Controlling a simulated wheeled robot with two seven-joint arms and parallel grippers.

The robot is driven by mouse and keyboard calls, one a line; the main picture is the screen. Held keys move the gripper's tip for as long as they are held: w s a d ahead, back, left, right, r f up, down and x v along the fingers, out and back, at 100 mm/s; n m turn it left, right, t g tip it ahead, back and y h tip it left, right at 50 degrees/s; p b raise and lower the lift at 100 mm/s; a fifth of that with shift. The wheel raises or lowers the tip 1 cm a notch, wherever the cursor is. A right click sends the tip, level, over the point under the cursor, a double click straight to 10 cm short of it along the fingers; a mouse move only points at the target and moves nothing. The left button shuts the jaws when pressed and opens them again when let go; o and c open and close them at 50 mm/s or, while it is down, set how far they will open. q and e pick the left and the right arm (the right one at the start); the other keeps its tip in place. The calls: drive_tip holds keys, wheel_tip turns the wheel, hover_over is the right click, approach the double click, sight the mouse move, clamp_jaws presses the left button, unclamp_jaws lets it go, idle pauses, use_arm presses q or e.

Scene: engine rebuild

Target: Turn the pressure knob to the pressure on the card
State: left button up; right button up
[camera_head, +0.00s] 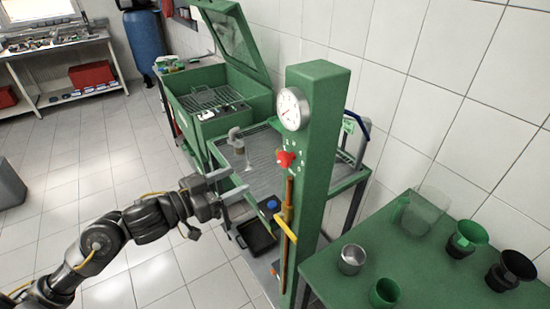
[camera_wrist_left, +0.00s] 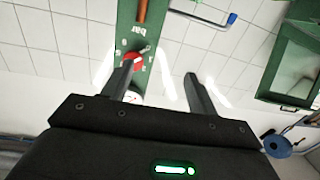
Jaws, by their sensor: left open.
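The red pressure knob (camera_head: 286,159) sits on the front of a green column, below a round white gauge (camera_head: 291,108). White numbers surround the knob, too small to read surely. In the left wrist view the red knob (camera_wrist_left: 134,60) with a pale pointer shows beyond the left finger, partly covered by it. My left gripper (camera_head: 229,184) is open and empty, to the left of the column and apart from the knob. Its two fingers (camera_wrist_left: 160,82) are spread in the wrist view. I cannot make out a card with a pressure. My right gripper is not in view.
The green column (camera_head: 320,140) has a yellow lever (camera_head: 285,228) and an orange-brown pipe below the knob. A green parts washer (camera_head: 208,100) with raised lid stands behind. A green table (camera_head: 430,265) with cups and funnels is at right. Tiled floor at left is free.

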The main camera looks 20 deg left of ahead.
sight(281, 161)
use_arm(q)
wheel_tip(281, 161, up, 3)
drive_tip(key=s+d+m+h, duration=0.1)
drive_tip(key=s+d, duration=0.1)
drive_tip(key=s, duration=0.1)
drive_tip(key=shift+g+h, duration=0.3)
drive_tip(key=x, duration=0.3)
drive_tip(key=b+x, duration=0.1)
drive_tip(key=x, duration=0.5)
drive_tip(key=shift+w+r, duration=0.1)
drive_tip(key=shift+r, duration=0.3)
drive_tip(key=shift+x, duration=0.85)
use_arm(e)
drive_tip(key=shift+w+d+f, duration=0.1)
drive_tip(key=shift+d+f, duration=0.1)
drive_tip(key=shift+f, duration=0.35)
use_arm(q)
drive_tip(key=shift+f, duration=0.1)
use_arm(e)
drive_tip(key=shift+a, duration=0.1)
use_arm(q)
drive_tip(key=c, duration=1)
drive_tip(key=shift+m, duration=0.4)
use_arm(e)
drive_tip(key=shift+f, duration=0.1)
